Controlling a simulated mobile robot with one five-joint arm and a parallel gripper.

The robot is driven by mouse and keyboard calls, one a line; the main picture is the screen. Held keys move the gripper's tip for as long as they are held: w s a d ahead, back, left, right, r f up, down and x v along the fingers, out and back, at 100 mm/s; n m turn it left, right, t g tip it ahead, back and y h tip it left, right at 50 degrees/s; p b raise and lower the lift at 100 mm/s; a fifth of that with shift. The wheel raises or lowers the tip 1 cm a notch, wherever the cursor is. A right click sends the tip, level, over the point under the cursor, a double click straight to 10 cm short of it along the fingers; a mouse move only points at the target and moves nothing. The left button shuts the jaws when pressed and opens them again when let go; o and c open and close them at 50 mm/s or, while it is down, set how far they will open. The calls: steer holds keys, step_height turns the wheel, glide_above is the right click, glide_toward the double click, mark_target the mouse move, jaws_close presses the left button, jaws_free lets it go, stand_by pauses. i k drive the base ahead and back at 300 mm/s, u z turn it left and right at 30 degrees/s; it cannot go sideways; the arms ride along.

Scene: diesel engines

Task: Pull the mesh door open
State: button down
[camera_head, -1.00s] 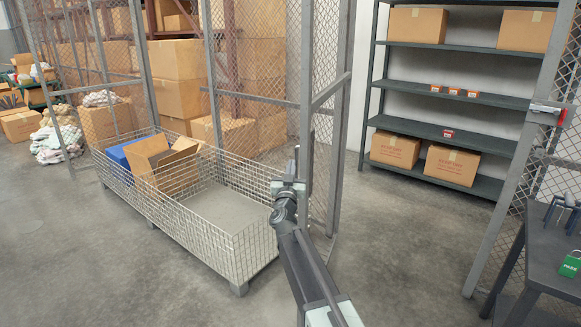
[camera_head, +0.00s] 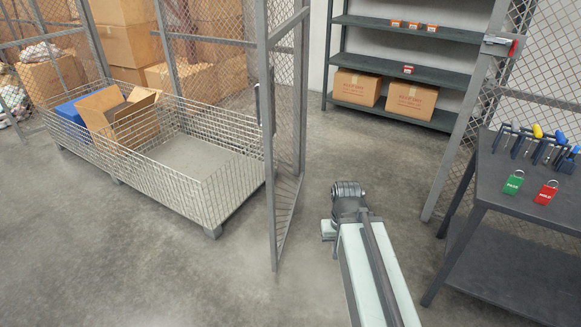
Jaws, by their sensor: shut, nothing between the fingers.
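The mesh door (camera_head: 287,130) is a grey-framed wire panel left of the middle, seen nearly edge-on. It stands swung out from the doorway towards me, with a wide gap between it and the right-hand post. A slim dark handle (camera_head: 258,103) shows along its near upright. My gripper (camera_head: 329,229) is at the end of my arm, low and to the right of the door, apart from it. It is shut and empty; its fingertips are mostly hidden by my own arm.
A wire basket (camera_head: 215,205) with an open carton and a blue box stands left of the door. A red-handled latch (camera_head: 505,43) is on the right post. Shelves stand behind; floor in the doorway is clear.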

mark_target(266, 42)
steer(key=u, duration=3.6)
steer(key=k, duration=1.7)
steer(key=z, duration=1.6)
steer(key=i, duration=1)
steer(key=u, duration=0.05)
